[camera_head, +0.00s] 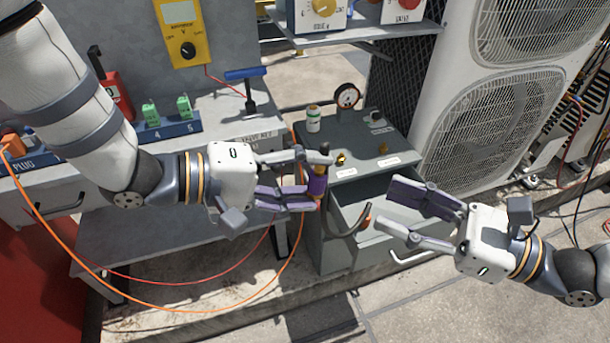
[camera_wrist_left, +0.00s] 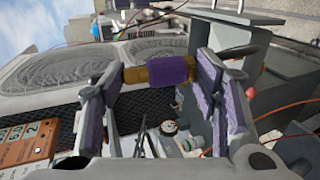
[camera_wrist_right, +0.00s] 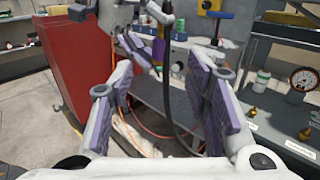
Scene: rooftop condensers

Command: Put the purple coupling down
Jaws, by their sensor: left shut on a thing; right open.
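The purple coupling (camera_head: 316,186) is held upright between the fingers of my left gripper (camera_head: 319,178), in front of the grey cabinet. In the left wrist view the coupling (camera_wrist_left: 167,72) spans between the two fingers, with brass-coloured ends. The coupling (camera_wrist_right: 159,50) also shows in the right wrist view. A dark curved hose (camera_head: 349,234) with an orange tip hangs just below it; I cannot tell for sure whether they are joined. My right gripper (camera_head: 385,207) is open and empty, to the right of the coupling, over the open drawer.
The grey cabinet (camera_head: 309,155) carries a white bottle (camera_head: 313,118), a gauge (camera_head: 346,96) and brass fittings. Its drawer (camera_head: 345,192) is open. The bench at left has a blue-handled tool (camera_head: 246,88), green blocks and a yellow meter (camera_head: 187,35). Orange and red cables hang in front.

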